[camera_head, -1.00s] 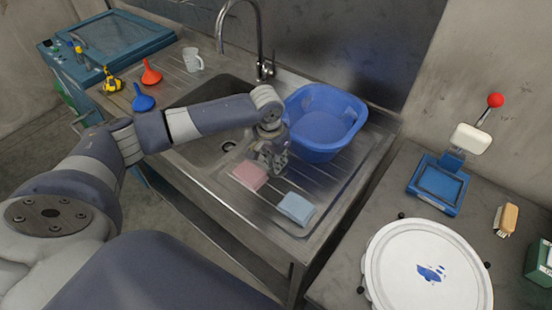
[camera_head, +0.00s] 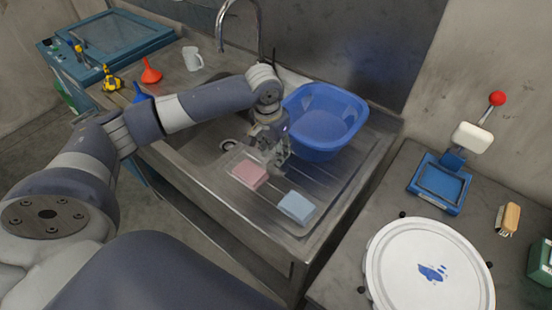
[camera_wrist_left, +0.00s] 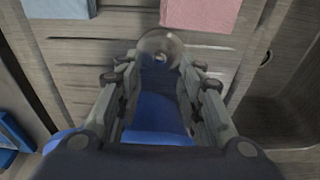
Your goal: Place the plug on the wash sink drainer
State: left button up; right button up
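A small round, partly see-through disc with a shiny centre, which looks like the plug (camera_wrist_left: 162,43), shows just past my left fingertips in the left wrist view, over the ribbed steel drainer (camera_wrist_left: 112,62). In the head view the plug cannot be made out. The drainer (camera_head: 325,182) lies right of the sink bowl (camera_head: 199,149). My left gripper (camera_head: 276,158) is low over the drainer, between the pink sponge and the blue basin. Its fingers (camera_wrist_left: 162,72) stand apart, with blue visible between them; they look open. Contact with the plug cannot be told. My right gripper is out of view.
A pink sponge (camera_head: 249,174) and a light blue sponge (camera_head: 296,207) lie on the drainer. A blue basin (camera_head: 326,118) stands close to my left gripper. The tap (camera_head: 219,22) rises behind the sink. A white cup (camera_head: 192,59) and funnels stand on the left.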

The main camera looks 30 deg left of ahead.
pick_arm(q)
notch_tip(320, 180, up, 7)
jog(key=s, duration=0.1)
jog(key=shift+b, duration=0.35)
jog(key=shift+s, duration=0.1)
